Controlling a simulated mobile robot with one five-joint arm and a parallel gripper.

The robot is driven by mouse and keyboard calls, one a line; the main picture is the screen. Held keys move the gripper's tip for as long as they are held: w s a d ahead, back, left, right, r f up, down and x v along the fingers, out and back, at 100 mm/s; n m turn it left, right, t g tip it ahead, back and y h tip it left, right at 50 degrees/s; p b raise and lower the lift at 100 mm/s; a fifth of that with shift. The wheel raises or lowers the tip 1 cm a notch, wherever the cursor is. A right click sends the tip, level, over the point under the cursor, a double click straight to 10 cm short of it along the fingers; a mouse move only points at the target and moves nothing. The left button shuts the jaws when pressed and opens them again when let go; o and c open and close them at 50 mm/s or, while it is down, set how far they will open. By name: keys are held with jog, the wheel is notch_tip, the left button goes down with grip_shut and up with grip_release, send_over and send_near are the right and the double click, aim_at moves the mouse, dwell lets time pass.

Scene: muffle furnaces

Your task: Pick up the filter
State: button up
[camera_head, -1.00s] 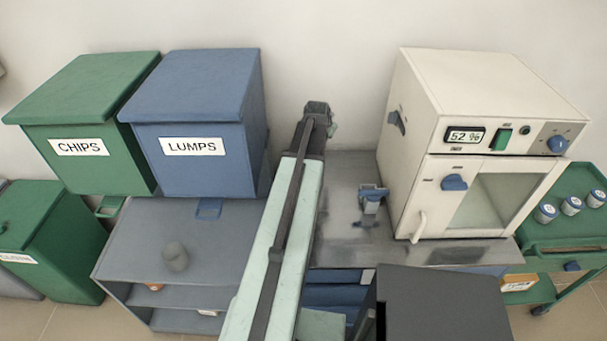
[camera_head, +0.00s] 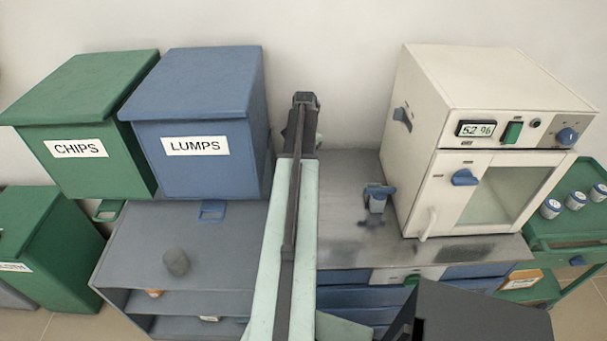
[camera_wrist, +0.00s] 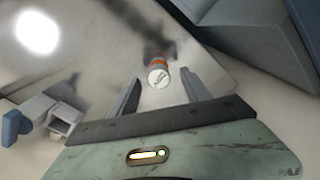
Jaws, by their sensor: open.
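In the wrist view a small cylinder (camera_wrist: 158,77), white-topped with an orange band, stands on the grey bench top; it seems to be the filter, but its lettering is too small to read. My gripper (camera_wrist: 160,80) is open, with one finger on each side of the cylinder in that view. Whether the fingers are level with it or still above it, I cannot tell. In the head view my gripper (camera_head: 305,101) is at the far end of my arm near the back wall, and the cylinder is hidden there.
The blue LUMPS bin (camera_head: 198,120) stands left of my arm, with the green CHIPS bin (camera_head: 85,125) beyond. A blue-handled fixture (camera_head: 377,198) and the cream furnace (camera_head: 440,130) stand to the right. A grey lump (camera_head: 176,262) lies on the left shelf unit.

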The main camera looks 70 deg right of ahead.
notch_tip(320, 180, down, 5)
jog(key=b, duration=0.5)
jog(key=shift+w+a+f, duration=0.1)
jog(key=shift+w+f, duration=0.05)
jog(key=shift+f, duration=0.05)
jog(key=shift+r, duration=0.2)
grip_shut()
